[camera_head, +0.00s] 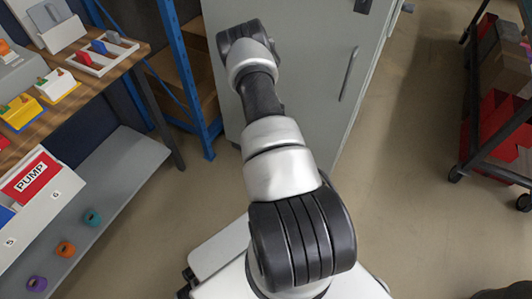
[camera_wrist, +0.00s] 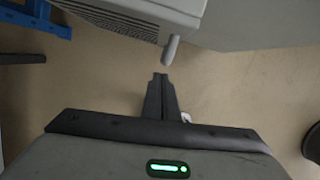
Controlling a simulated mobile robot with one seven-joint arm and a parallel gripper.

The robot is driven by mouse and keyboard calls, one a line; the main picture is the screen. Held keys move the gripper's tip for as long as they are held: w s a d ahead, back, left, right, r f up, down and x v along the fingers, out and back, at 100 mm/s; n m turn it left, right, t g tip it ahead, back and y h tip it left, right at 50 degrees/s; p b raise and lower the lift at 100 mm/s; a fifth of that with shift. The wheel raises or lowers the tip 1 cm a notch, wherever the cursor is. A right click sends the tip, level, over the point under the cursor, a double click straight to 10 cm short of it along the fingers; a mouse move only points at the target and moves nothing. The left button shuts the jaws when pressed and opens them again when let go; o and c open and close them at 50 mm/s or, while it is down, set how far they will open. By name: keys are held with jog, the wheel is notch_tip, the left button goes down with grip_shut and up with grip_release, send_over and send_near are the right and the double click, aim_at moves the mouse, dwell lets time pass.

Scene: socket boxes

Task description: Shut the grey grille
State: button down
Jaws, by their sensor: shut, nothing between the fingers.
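In the wrist view a grey panel with a slotted grille (camera_wrist: 118,22) is at the top, seen from close by and cut off by the frame edge. A pale grey handle (camera_wrist: 171,51) sticks out below its right end. My gripper (camera_wrist: 161,77) is shut and empty, its fingertips just below the handle in the picture with a small gap visible between them. How far the grille stands open I cannot tell. In the head view my arm hides the gripper, and I cannot make out the grille there.
A grey cabinet (camera_head: 310,65) with a long bar handle (camera_head: 349,74) stands ahead. Blue shelving (camera_head: 182,70) and a wooden workbench (camera_head: 92,78) with socket boxes are at the left. A dark cart (camera_head: 490,145) with boxes stands at the right. Floor (camera_head: 410,150) is clear between cabinet and cart.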

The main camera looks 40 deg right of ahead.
jog(key=shift+w+d+n, duration=0.1)
jog(key=shift+d+n, duration=0.4)
jog(key=shift+d, duration=0.35)
jog(key=shift+d, duration=0.1)
